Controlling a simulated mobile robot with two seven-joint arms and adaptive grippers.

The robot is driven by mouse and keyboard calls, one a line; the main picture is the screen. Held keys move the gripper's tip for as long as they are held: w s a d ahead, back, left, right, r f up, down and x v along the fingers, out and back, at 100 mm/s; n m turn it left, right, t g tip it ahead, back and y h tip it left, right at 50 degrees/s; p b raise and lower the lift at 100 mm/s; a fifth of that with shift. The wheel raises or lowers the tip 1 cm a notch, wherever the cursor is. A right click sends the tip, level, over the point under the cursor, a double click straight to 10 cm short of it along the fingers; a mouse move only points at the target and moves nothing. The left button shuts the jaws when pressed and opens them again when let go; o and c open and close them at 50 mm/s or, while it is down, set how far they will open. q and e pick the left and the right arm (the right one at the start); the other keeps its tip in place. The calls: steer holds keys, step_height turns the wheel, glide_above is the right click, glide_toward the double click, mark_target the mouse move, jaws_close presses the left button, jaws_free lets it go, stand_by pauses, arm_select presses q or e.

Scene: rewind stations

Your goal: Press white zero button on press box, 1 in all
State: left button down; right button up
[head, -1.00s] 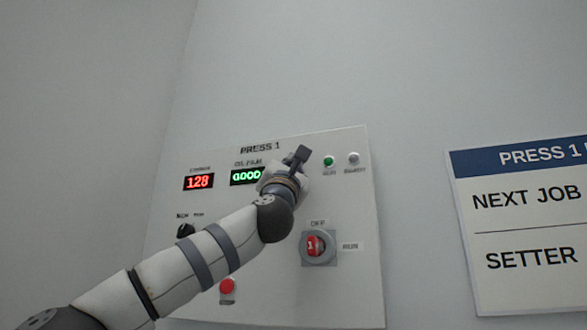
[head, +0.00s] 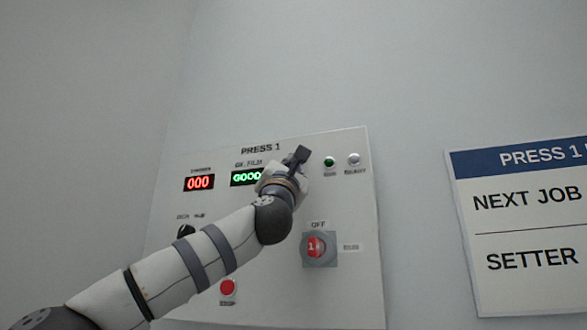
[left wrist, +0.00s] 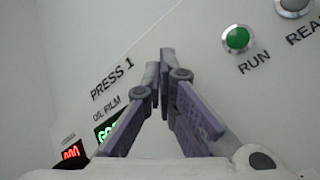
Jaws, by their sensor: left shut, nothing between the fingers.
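The press box (head: 345,290) is a white panel on the wall, marked PRESS 1. Its red counter display (head: 198,183) reads 000, and the green OIL FILM display (head: 246,177) reads GOOD. My left gripper (head: 301,153) is in front of the panel's upper middle, right of the green display. In the left wrist view its fingers (left wrist: 164,55) are shut together with nothing between them. I cannot make out the white zero button; it may be hidden behind my gripper or arm. My right gripper is not in view.
The panel also carries a green RUN light (head: 329,162), a grey-white READY light (head: 354,159), a red rotary switch (head: 316,246), a black selector knob (head: 186,231) and a red button (head: 228,287). A PRESS 1 sign (head: 515,230) hangs to the right.

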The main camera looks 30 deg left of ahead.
arm_select(q)
steer(key=shift+s, duration=0.25)
steer(key=s, duration=0.2)
steer(key=s+d+p, duration=0.1)
steer(key=s, duration=0.2)
steer(key=shift+d, duration=0.15)
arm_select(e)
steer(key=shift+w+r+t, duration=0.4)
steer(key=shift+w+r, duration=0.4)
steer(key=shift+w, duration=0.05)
arm_select(q)
steer(key=shift+w, duration=0.1)
